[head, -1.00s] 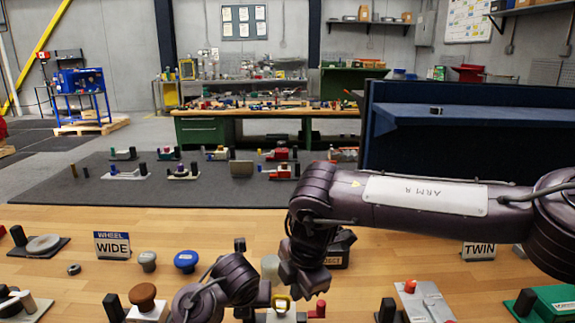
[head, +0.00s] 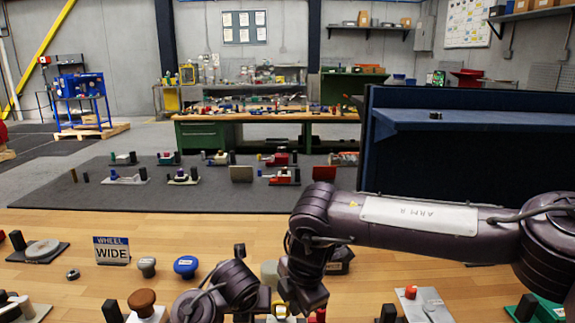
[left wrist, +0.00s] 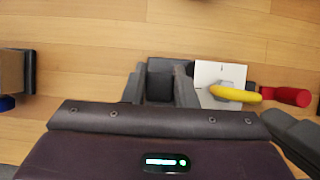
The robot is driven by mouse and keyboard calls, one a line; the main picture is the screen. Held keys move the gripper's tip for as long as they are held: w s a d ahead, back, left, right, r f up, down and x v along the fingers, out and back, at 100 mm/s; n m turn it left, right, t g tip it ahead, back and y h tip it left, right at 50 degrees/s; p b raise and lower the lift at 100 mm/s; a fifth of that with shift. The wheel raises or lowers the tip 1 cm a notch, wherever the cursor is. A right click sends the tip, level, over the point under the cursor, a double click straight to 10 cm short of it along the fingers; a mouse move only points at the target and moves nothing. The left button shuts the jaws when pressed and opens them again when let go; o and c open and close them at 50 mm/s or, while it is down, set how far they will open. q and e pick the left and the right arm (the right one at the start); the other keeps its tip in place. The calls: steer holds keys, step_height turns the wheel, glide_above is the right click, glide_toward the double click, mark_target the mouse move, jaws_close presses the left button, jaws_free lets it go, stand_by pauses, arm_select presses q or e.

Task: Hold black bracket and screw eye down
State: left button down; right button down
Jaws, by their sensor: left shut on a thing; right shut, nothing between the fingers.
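The black bracket (left wrist: 159,86) stands between the two fingers of my left gripper (left wrist: 160,84), which is shut on it. In the head view my left gripper (head: 250,306) is at the bottom edge, its fingertips mostly hidden. The yellow screw eye (left wrist: 235,94) stands on a white plate (left wrist: 207,74) just right of the bracket; in the head view the eye (head: 280,309) is partly covered. My right gripper (head: 303,299) is shut and empty, pointing down close beside and above the eye. I cannot tell whether it touches the eye.
A red handle (left wrist: 286,96) sticks out right of the white plate. Grey and blue knobs (head: 185,266) and the WIDE sign (head: 112,250) are to the left. A grey plate with a red knob (head: 424,303) is to the right.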

steer(key=shift+w+a, duration=0.25)
steer(key=shift+a, duration=0.2)
stand_by(0.7)
steer(key=shift+s+a, duration=0.15)
steer(key=shift+a, duration=0.05)
steer(key=shift+s+a, duration=0.25)
steer(key=shift+a, duration=0.15)
steer(key=shift+s+a, duration=0.1)
steer(key=shift+a, duration=0.25)
stand_by(0.6)
steer(key=w+v, duration=0.1)
steer(key=v, duration=0.4)
steer(key=shift+s+a+r, duration=0.2)
steer(key=shift+s+r, duration=0.2)
steer(key=shift+r, duration=0.15)
